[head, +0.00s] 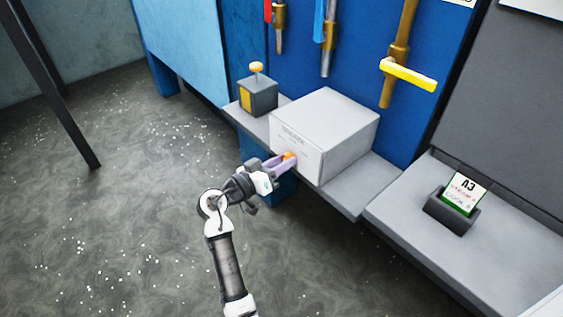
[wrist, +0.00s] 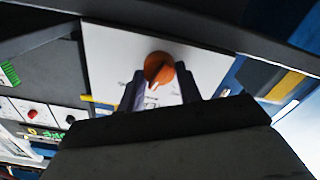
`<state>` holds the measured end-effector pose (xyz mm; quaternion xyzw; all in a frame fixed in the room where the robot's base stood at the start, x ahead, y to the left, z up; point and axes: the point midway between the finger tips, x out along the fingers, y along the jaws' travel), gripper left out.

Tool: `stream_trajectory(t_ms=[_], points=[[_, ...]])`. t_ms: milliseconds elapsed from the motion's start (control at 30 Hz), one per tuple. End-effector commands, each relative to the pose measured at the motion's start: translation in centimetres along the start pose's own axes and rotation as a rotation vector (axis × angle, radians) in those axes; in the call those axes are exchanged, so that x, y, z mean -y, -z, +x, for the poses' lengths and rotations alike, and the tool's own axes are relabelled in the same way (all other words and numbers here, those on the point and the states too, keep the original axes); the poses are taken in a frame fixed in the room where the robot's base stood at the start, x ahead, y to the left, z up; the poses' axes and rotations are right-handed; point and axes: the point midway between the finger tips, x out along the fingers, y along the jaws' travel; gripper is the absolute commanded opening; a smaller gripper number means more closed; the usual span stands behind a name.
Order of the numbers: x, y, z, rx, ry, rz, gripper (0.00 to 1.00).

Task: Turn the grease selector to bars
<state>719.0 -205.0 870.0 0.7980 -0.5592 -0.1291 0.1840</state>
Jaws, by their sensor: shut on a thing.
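The grease selector is a light grey box (head: 340,125) on a grey shelf, with a white front plate that also shows in the wrist view (wrist: 105,50). On its front sits a round orange knob (wrist: 160,68) with a pale pointer mark, seen in the head view (head: 289,156) partly behind the fingers. My gripper (head: 284,160) reaches the knob from the front left. In the wrist view its two fingers (wrist: 160,90) stand on either side of the knob's lower part and are shut on it. The printed labels on the plate are too small to read.
Left of the box stands a small grey and yellow box with an orange button (head: 257,68). Red, blue and yellow-handled valves (head: 408,74) hang on the blue panel above. A card holder marked A3 (head: 453,212) sits on the right ledge. The floor at left is open.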

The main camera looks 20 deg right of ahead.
Motion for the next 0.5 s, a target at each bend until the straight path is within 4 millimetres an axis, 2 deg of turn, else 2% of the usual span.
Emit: stream_trajectory(t_ms=[500], points=[[0.12,0.18,-0.08,-0.001,0.002,-0.495,0.12]])
